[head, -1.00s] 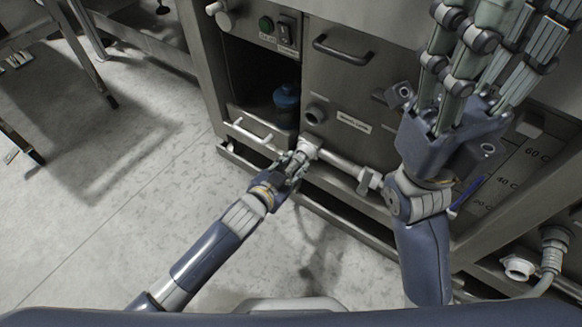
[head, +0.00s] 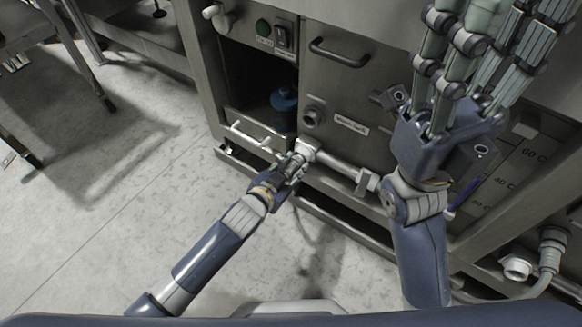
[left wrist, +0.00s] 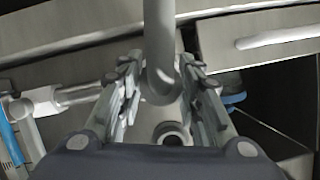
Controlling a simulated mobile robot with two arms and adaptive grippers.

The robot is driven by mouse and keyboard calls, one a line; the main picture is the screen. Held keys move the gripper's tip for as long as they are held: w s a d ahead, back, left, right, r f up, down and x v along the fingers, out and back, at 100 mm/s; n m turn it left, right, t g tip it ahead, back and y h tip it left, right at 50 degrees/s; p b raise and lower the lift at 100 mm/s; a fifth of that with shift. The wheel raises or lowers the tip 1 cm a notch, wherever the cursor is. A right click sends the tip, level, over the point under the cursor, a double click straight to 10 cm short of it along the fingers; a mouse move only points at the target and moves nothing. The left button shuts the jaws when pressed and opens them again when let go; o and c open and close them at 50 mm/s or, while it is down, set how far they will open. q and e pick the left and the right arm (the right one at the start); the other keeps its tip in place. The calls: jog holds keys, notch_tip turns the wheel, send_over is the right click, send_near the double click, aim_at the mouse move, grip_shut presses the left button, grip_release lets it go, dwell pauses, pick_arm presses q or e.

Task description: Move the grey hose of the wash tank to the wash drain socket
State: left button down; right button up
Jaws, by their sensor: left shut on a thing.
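My left gripper (head: 293,166) is shut on a light grey pipe-like piece at the pale elbow fitting (head: 306,149) low on the tank front. In the left wrist view this grey piece (left wrist: 160,45) stands between the two fingers. I cannot tell whether it belongs to the hose. A grey hose (head: 550,258) with a ribbed end shows at the lower right, attached beside a pale open socket (head: 517,268). Another round socket (head: 311,117) is above the elbow, and in the left wrist view (left wrist: 172,135). My right gripper (head: 475,60) is raised, empty, its fingers spread; their tips are cut off.
A pale pipe (head: 340,166) runs right from the elbow along the tank front. A blue bottle (head: 285,98) stands in the open bay at left.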

pick_arm(q)
jog(key=c, duration=1.1)
grip_release()
jog(key=shift+o, duration=0.2)
jog(key=v, duration=1.2)
